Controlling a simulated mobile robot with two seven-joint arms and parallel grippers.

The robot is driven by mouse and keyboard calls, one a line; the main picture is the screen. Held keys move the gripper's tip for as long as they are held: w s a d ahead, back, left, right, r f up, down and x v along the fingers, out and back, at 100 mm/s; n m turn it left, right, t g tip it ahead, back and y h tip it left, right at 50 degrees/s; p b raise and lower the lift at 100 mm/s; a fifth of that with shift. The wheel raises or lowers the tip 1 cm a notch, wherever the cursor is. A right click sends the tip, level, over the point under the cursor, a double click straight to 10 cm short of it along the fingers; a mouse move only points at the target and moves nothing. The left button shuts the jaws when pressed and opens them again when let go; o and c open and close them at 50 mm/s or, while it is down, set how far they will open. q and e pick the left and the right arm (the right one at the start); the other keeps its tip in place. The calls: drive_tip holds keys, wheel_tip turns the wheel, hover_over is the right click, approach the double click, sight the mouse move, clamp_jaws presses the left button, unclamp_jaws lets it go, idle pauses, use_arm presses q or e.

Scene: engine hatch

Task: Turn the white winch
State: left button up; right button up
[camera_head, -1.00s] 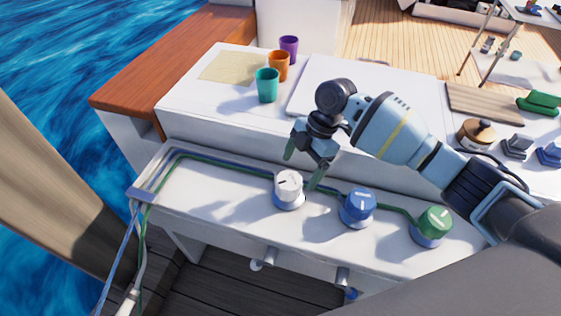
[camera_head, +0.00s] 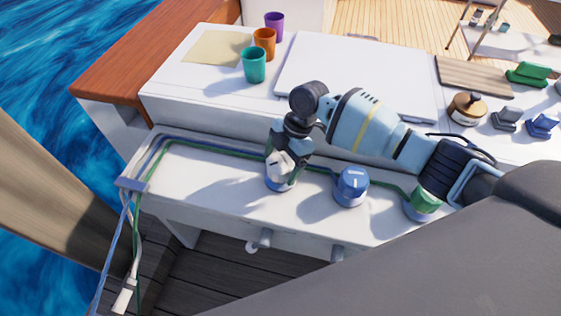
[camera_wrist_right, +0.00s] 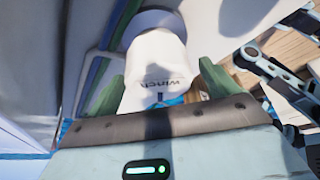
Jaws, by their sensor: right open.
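The white winch (camera_head: 281,172) stands on the white ledge, left of the blue winch (camera_head: 351,187) and the green winch (camera_head: 422,203). My right gripper (camera_head: 278,158) is over the white winch and partly hides it. In the right wrist view the white winch (camera_wrist_right: 157,68), with lettering reading "winch", sits between the two green fingers of my right gripper (camera_wrist_right: 158,88). The fingers are open on either side, with a small gap visible at the right finger. Whether the left finger touches it I cannot tell. My left gripper is not in view.
Blue and green ropes (camera_head: 215,146) run along the ledge (camera_head: 205,183) behind the winches. Purple, orange and teal cups (camera_head: 254,65) stand on the raised counter behind. A pot (camera_head: 466,108) is at the right. Water lies to the left.

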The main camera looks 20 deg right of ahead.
drive_tip(key=shift+a+f, duration=0.1)
drive_tip(key=shift+f, duration=0.1)
drive_tip(key=c, duration=1)
drive_tip(key=shift+r+m+t+p, duration=0.2)
drive_tip(key=shift+m+t+p, duration=0.1)
drive_tip(key=shift+m+p, duration=0.55)
drive_tip(key=shift+r+m+t+p, duration=0.1)
drive_tip(key=shift+m+t+p, duration=0.4)
drive_tip(key=shift+m+p, duration=0.5)
drive_tip(key=shift+m+t+p, duration=0.3)
drive_tip(key=shift+m+p, duration=0.2)
drive_tip(key=shift+m, duration=0.35)
drive_tip(key=shift+m+t+p, duration=0.3)
drive_tip(key=shift+m+p, duration=0.2)
drive_tip(key=shift+m, duration=0.3)
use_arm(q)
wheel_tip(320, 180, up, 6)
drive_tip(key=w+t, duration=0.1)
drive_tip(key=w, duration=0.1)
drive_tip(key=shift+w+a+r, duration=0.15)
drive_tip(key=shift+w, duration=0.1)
use_arm(e)
drive_tip(key=shift+m, duration=0.3)
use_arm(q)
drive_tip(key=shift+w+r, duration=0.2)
use_arm(e)
drive_tip(key=shift+f, duration=0.25)
